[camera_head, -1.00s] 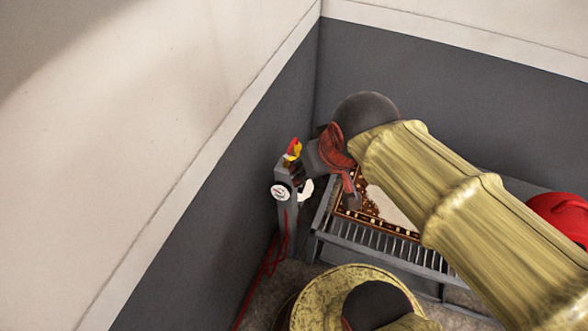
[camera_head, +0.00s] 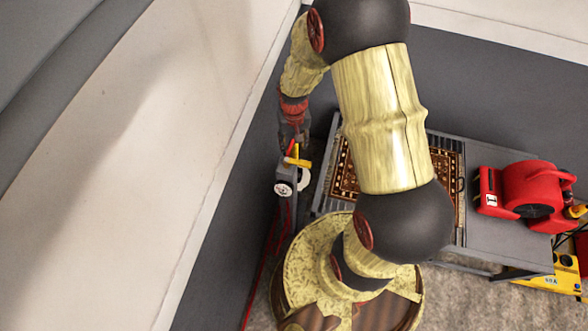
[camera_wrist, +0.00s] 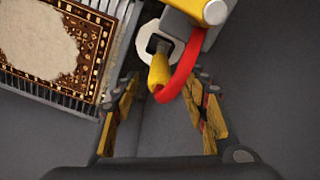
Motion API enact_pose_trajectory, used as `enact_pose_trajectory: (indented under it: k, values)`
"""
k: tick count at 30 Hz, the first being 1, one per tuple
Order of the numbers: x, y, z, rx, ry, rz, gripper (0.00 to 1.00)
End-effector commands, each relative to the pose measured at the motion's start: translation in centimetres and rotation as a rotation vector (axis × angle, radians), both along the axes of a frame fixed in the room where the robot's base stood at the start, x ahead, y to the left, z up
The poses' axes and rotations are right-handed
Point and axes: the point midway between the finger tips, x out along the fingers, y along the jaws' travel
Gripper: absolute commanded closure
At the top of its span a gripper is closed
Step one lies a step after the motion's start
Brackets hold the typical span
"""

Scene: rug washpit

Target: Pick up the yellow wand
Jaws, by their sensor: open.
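The yellow wand (camera_head: 299,162) sits at the top of a grey post (camera_head: 287,173), close to the wall. My gripper (camera_head: 294,145) is just above and against the wand in the head view, pointing down. In the wrist view my gripper (camera_wrist: 167,88) is open, with one finger on each side of the handle. I see no clear contact. My fingers partly hide the wand in the head view.
A patterned rug (camera_head: 344,176) lies on a slatted rack (camera_head: 326,190) right of the post; the rug also shows in the wrist view (camera_wrist: 97,37). A red blower (camera_head: 535,185) stands on a grey top at right. A red hose (camera_head: 264,262) hangs below the post. The wall is close on the left.

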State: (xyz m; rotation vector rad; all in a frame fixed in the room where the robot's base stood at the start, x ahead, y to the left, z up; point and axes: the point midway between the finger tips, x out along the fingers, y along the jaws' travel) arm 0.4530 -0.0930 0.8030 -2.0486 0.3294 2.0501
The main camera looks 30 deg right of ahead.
Motion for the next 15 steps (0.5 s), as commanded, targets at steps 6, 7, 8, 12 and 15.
enact_pose_trajectory:
  k: [6, 7, 8, 12, 15]
  values:
    - [0.0, 0.0, -2.3, 0.0, 0.0, 0.0, 0.56]
    - [0.0, 0.0, -2.5, 0.0, 0.0, 0.0, 0.56]
    - [-0.1, 0.0, -2.6, 0.0, 0.0, 0.0, 0.56]
    - [-0.2, 0.1, -4.3, 0.001, 0.002, 0.001, 0.56]
    - [-0.3, 0.1, -5.9, 0.001, 0.002, 0.001, 0.56]
